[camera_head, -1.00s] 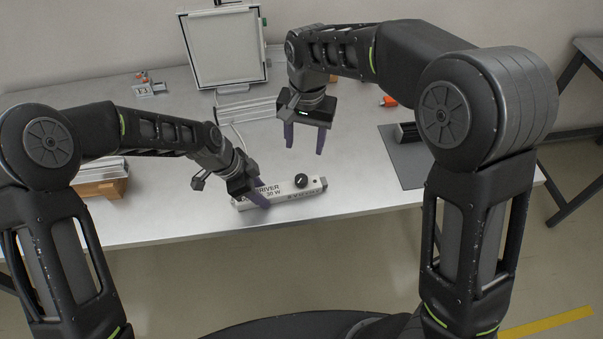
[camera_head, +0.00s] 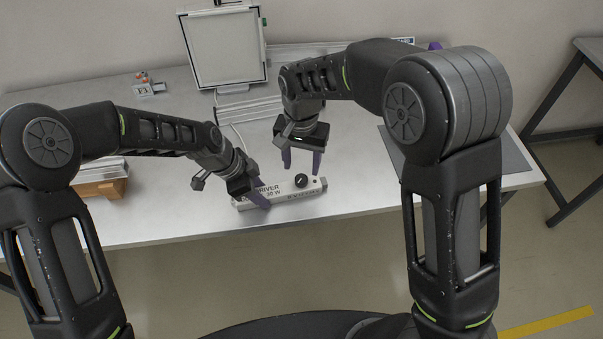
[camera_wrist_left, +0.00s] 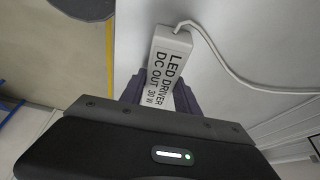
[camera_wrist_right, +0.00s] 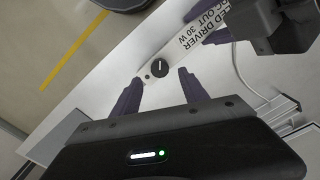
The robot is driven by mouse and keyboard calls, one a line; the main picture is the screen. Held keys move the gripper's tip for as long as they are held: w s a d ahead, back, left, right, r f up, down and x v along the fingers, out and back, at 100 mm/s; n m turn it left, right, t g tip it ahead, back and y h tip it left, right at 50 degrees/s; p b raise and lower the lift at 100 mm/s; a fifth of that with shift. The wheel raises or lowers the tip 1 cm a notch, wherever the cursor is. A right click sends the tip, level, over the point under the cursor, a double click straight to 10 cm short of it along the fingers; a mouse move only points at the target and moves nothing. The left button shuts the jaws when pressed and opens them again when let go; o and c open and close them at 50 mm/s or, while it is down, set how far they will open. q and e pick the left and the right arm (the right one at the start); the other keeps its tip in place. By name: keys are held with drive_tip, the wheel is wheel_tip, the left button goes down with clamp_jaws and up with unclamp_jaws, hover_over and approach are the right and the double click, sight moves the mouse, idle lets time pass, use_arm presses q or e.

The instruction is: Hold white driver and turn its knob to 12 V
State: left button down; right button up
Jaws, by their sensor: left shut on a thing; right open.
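The white driver (camera_head: 285,196) lies on the table near its front edge, printed "LED DRIVER DC OUT 30 W" in the left wrist view (camera_wrist_left: 168,62). Its round black knob (camera_head: 301,181) sits on top toward the right end and also shows in the right wrist view (camera_wrist_right: 159,67). My left gripper (camera_head: 262,194) is shut on the driver's left part. My right gripper (camera_head: 301,164) is open and points down, just behind and above the knob. In the right wrist view its fingers (camera_wrist_right: 158,90) are spread, with the knob showing beyond and between them. The knob's voltage marks are too small to read.
A framed light panel (camera_head: 222,48) stands at the back of the table. A brown block (camera_head: 101,188) with pale bars is at the left. A grey mat (camera_head: 500,158) lies at the right. A white cable (camera_wrist_right: 246,76) runs from the driver.

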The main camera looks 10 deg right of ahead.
sight(302, 178)
wheel_tip(302, 178, down, 5)
idle(0.4)
clamp_jaws()
idle(0.4)
